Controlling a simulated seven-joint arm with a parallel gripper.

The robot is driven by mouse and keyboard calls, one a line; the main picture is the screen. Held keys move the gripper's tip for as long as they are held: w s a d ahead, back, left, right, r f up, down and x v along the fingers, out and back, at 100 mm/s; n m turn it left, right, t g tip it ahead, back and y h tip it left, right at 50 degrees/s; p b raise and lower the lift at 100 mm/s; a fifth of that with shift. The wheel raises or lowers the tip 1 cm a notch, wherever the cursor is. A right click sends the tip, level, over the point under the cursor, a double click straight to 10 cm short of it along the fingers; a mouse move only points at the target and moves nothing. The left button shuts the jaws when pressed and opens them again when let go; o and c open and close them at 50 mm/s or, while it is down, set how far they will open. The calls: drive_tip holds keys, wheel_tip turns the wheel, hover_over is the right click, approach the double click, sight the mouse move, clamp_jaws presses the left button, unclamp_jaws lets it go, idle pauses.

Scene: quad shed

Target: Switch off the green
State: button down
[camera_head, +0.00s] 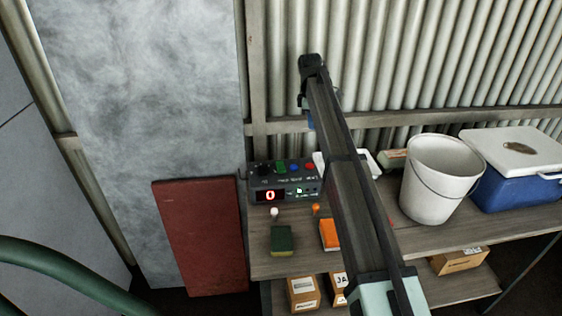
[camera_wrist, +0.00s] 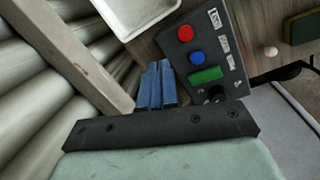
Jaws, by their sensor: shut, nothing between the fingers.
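The dark control box (camera_head: 285,188) stands on the shelf against the corrugated wall. Its top has a green rectangular control (camera_head: 280,166), a blue button (camera_head: 294,167), a red button (camera_head: 310,166) and a black knob (camera_head: 264,169). In the wrist view the green control (camera_wrist: 205,75) lies between the blue button (camera_wrist: 197,59) and the black knob (camera_wrist: 215,93). My gripper (camera_wrist: 159,66) is shut and empty, its blue fingers beside the box near the green control, apart from it in the picture. In the head view the fingers (camera_head: 310,122) show above and behind the box, partly hidden by my arm.
The box front shows a red 0 display (camera_head: 270,196). A white tray (camera_wrist: 140,16) is beside the box. A dark green sponge (camera_head: 282,240) and an orange block (camera_head: 329,235) lie in front. A white bucket (camera_head: 430,180) and blue cooler (camera_head: 515,188) stand right.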

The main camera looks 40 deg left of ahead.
sight(281, 168)
drive_tip(key=s+a+r+n+g+h, duration=0.1)
drive_tip(key=s+a+n, duration=0.3)
drive_tip(key=s, duration=0.5)
drive_tip(key=shift+s+a+g, duration=0.4)
drive_tip(key=shift+a+g, duration=0.5)
drive_tip(key=shift+a, duration=0.35)
drive_tip(key=f, duration=0.4)
drive_tip(key=s+d+f, duration=0.1)
drive_tip(key=f, duration=0.8)
drive_tip(key=shift+s+d+f, duration=0.15)
drive_tip(key=shift+d+f, duration=0.05)
drive_tip(key=shift+f, duration=0.15)
